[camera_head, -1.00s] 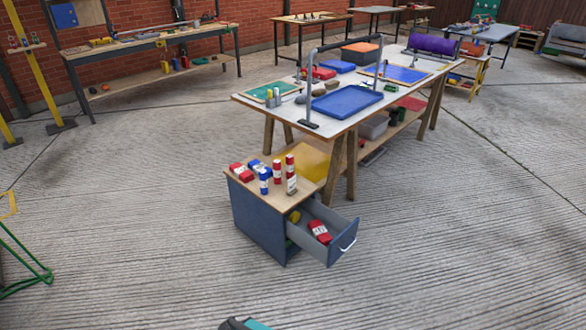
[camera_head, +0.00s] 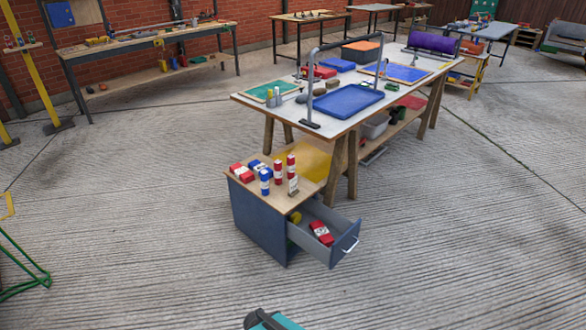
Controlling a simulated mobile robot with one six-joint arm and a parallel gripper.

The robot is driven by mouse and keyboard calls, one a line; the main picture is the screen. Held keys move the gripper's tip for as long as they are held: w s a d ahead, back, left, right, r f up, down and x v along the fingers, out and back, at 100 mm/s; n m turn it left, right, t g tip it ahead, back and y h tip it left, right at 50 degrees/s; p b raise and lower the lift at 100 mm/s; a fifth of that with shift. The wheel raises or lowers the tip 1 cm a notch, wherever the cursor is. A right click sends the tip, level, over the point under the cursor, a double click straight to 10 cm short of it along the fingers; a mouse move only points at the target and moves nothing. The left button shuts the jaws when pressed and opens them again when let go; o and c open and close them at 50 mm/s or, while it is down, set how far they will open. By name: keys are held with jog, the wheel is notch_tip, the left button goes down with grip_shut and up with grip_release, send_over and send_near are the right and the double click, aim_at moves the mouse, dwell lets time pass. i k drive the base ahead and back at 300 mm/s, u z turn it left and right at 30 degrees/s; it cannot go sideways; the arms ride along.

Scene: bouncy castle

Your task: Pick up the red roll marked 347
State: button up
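Several red rolls with white labels are in the head view; their numbers are too small to read, so I cannot tell which is 347. Two stand upright on the wooden cabinet top, a middle red roll (camera_head: 278,171) and a right red roll (camera_head: 291,166). Another red roll (camera_head: 241,174) lies at the top's left. A further red piece with a white label (camera_head: 321,233) lies in the open drawer (camera_head: 344,241). A dark and teal part of my arm shows at the bottom edge, well apart from the cabinet. My gripper's fingers are not visible.
A blue roll (camera_head: 265,182) stands in front of the red ones, with another blue piece (camera_head: 260,167) lying behind. The drawer of the blue cabinet (camera_head: 256,222) juts out to the right. A long worktable (camera_head: 330,123) stands behind. The ribbed concrete floor in front is clear.

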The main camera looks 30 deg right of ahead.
aim_at(291, 159)
jog(key=u, duration=0.05)
jog(key=i, duration=1)
jog(key=z, duration=0.05)
